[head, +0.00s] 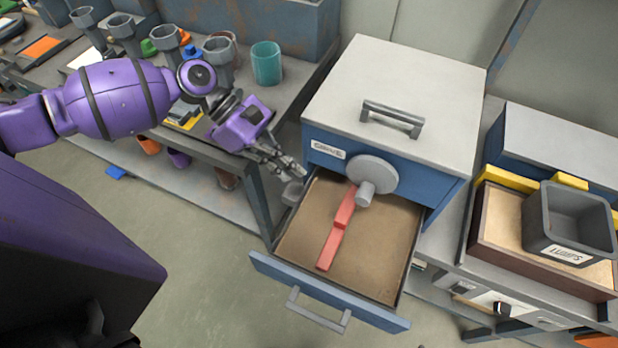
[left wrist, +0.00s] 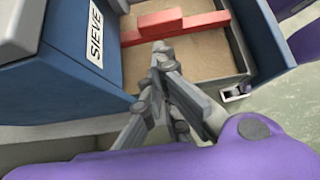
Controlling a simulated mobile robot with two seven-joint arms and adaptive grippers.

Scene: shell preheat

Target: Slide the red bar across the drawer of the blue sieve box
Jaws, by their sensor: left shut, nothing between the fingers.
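The blue sieve box (head: 328,167) has a pale lid with a grey handle, and its drawer (head: 290,245) is pulled out at the front. The red bar (head: 337,236) runs lengthwise from beneath the grey round knob (head: 372,170) toward the drawer front, over the tan drawer floor. In the left wrist view the red bar (left wrist: 185,27) shows beyond my fingertips, with a raised block at its middle. My left gripper (head: 299,172) is shut and empty at the left side of the box, by the drawer's back left corner. Contact with the drawer edge cannot be told. My right gripper is out of view.
A workbench with grey cups and a teal cup (head: 267,63) stands at the left. At the right, a brown tray (head: 478,222) holds a grey bin (head: 570,225). Open floor lies in front of the drawer handle (head: 316,318).

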